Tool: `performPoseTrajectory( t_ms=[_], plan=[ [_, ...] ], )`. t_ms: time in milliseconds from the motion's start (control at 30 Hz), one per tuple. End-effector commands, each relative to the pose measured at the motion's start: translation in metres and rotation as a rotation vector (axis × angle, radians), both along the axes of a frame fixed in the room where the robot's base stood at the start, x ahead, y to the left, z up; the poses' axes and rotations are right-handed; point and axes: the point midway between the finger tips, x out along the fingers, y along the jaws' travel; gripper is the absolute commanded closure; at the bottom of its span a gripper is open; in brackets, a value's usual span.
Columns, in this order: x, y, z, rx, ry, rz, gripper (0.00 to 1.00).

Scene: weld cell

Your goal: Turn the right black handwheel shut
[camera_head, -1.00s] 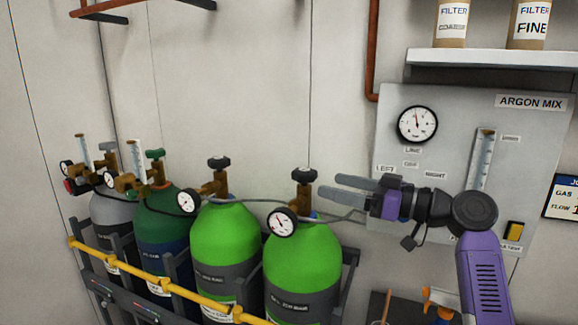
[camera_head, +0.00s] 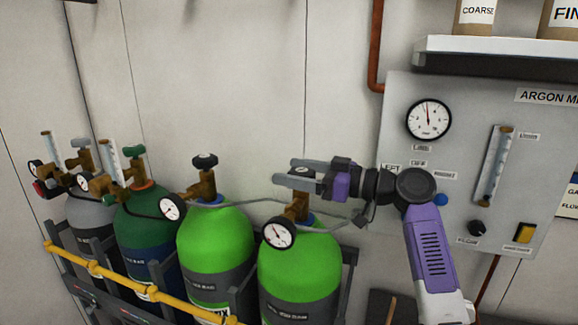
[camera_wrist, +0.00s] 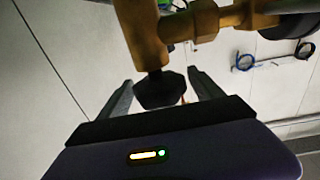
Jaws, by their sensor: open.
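The right black handwheel (camera_wrist: 160,90) sits on the brass valve (camera_head: 297,208) of the right bright green cylinder (camera_head: 300,268). My gripper (camera_head: 290,174) is open at that valve's top, with its fingers on either side of the handwheel. In the wrist view the handwheel lies between my two open fingers (camera_wrist: 162,92), with gaps visible on both sides. In the head view my fingers hide most of it. The left black handwheel (camera_head: 205,161) tops the other bright green cylinder (camera_head: 214,240) and is clear of my gripper.
A pressure gauge (camera_head: 279,233) hangs from the right valve, below my gripper. A grey argon panel (camera_head: 460,110) stands behind my arm at right. A yellow rail (camera_head: 130,283) runs before the cylinders. A dark green cylinder (camera_head: 150,220) and a grey one (camera_head: 92,220) stand left.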

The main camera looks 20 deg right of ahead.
Motion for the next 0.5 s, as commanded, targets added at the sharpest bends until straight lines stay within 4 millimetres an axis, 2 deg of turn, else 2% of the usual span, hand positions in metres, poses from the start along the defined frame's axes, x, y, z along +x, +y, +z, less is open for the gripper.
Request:
performPoseTrajectory(
  t_ms=[133,433,500],
  plan=[
    [0.0069,0.0084,0.0003,-0.001,0.001,0.000,0.24],
    [0.0084,0.0099,-0.0008,-0.001,0.001,-0.001,0.24],
    [0.0083,0.0099,-0.0007,0.000,0.000,-0.001,0.38]
  ],
)
